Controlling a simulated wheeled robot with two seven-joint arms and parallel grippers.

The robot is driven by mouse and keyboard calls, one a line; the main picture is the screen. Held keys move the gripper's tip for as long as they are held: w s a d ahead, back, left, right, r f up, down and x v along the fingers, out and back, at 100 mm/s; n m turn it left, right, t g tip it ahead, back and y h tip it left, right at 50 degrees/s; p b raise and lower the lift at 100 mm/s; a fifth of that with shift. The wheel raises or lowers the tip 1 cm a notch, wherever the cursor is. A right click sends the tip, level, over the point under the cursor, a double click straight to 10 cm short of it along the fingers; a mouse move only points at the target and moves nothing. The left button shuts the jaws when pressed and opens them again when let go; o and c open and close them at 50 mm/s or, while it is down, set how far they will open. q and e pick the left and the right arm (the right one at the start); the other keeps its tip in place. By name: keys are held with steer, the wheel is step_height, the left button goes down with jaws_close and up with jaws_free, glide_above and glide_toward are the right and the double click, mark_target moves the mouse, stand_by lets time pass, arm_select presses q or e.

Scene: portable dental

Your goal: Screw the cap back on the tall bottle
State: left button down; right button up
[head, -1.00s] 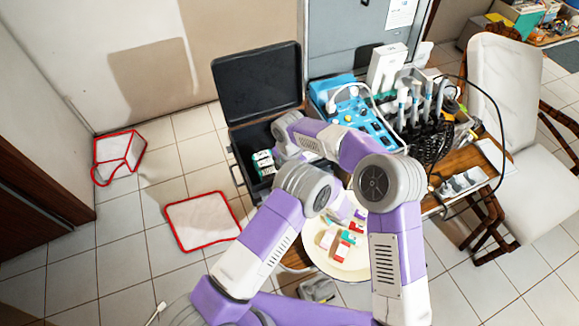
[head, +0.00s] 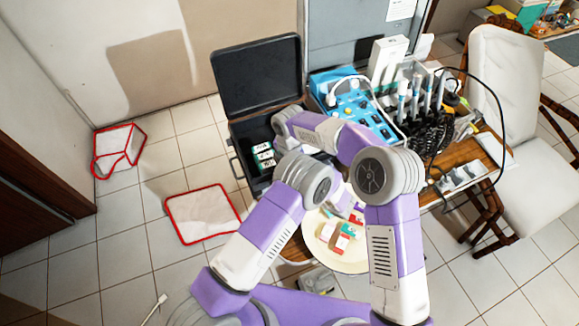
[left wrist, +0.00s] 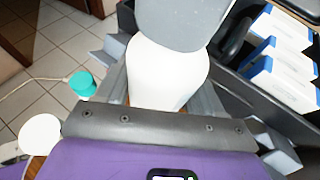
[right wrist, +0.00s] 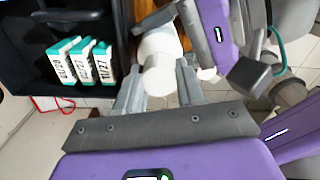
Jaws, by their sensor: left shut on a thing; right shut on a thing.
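In the right wrist view a white bottle (right wrist: 160,42) lies between the fingers of my left gripper. A smaller white piece, seemingly the cap (right wrist: 158,77), is between the fingers of my right gripper (right wrist: 160,84), end to end with the bottle. I cannot tell whether they touch or are threaded. In the left wrist view my left gripper (left wrist: 163,90) is shut on the white bottle, which shows as a large rounded white body (left wrist: 165,72). A grey shape covers its upper part. In the head view both grippers and the bottle are hidden behind my arms.
An open black case (head: 258,82) holds several small white-green boxes (head: 263,153). A blue device (head: 352,108) stands right of it. A round cream stool top (head: 350,262) carries small items. A teal-topped item (left wrist: 83,83) shows in the left wrist view.

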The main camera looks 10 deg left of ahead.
steer(key=m, duration=1.8)
steer(key=o, duration=1.2)
steer(key=shift+c, duration=0.2)
steer(key=shift+r, duration=2.25)
steer(key=shift+c, duration=0.4)
